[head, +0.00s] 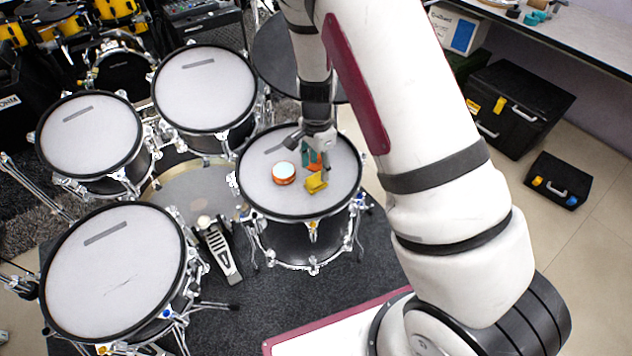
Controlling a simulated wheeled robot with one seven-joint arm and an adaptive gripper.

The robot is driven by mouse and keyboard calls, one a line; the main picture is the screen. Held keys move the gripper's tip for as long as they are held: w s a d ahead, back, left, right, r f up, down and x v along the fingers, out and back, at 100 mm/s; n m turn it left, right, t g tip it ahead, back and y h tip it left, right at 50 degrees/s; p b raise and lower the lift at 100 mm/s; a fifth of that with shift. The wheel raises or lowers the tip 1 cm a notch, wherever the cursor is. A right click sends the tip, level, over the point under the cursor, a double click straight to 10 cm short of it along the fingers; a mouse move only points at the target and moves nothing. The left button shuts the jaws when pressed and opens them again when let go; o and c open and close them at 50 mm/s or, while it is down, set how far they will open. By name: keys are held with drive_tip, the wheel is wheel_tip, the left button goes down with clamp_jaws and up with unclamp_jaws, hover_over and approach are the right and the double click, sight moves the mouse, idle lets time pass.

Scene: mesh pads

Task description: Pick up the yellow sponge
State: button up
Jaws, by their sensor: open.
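A small yellow sponge (315,183) lies on the light mesh pad of a drum (285,205) in the middle of the head view. My gripper (321,160) points down over this drum, just behind and above the sponge in the picture. Its fingers are open. I cannot tell whether they touch anything. A round orange item with a pale top (284,173) lies on the same pad, left of the sponge. A teal and orange item (311,160) shows partly at my gripper and is partly hidden by it.
Other drums with pale pads stand left, including a large one (115,275) at front left. A pedal (220,248) stands on the dark carpet. Black cases (515,110) stand on the floor at right. The pad's front left part is bare.

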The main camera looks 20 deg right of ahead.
sight(316, 177)
wheel_tip(316, 177, down, 5)
drive_tip(key=shift+w+a+b, duration=0.1)
drive_tip(key=shift+w+b, duration=0.05)
drive_tip(key=shift+b, duration=0.35)
clamp_jaws()
